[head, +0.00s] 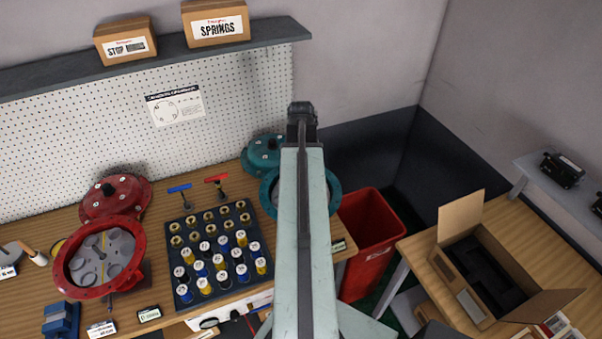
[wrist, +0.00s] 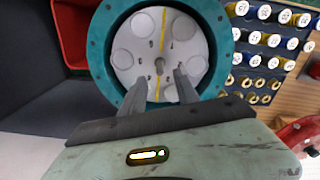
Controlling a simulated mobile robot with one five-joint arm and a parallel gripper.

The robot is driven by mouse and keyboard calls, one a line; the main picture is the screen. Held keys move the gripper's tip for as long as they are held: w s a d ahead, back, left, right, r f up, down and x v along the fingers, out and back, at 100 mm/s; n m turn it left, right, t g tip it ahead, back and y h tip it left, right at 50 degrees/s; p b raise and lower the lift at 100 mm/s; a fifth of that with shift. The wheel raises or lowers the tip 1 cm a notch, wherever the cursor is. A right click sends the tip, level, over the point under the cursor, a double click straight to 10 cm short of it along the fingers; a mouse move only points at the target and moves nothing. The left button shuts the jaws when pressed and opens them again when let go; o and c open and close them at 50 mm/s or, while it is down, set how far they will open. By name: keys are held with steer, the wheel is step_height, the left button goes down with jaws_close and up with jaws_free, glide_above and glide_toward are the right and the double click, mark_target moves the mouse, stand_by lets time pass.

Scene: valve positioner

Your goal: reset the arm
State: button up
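My arm rises through the middle of the head view and hides part of the bench; my gripper is not visible there. In the wrist view my gripper (wrist: 160,80) has its two dark fingers spread apart, with nothing held between them. The fingers are over the near part of an open teal round housing (wrist: 97,50). Inside it is a white disc (wrist: 125,60) with round recesses, a yellow stripe and a small central shaft. The shaft shows just beyond and between the fingertips. The teal housing also shows in the head view (head: 334,190), mostly behind my arm.
A dark tray (head: 265,226) of labelled cylinders and brass rings lies left of my arm. An open red housing (head: 62,265) and teal cover (head: 262,152) are on the bench. A red bin (head: 368,225) and open cardboard box (head: 470,220) stand right. A shelf (head: 270,30) runs above.

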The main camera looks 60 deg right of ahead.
steer(key=shift+r, duration=0.75)
steer(key=shift+f, duration=0.15)
steer(key=w+a+f+n+b, duration=0.3)
steer(key=w+a+f+b, duration=0.1)
steer(key=w+a, duration=0.7)
steer(key=w+a+f+n+b, duration=0.3)
steer(key=w+a+f+b, duration=0.2)
steer(key=w+a, duration=0.55)
steer(key=a+f+m+b, duration=0.1)
steer(key=a+f+b, duration=0.1)
steer(key=a, duration=1.2)
steer(key=a+f+m+b, duration=0.1)
steer(key=a+f+b, duration=0.2)
steer(key=a, duration=1.1)
steer(key=shift+w+a+f, duration=0.15)
steer(key=shift+f, duration=0.15)
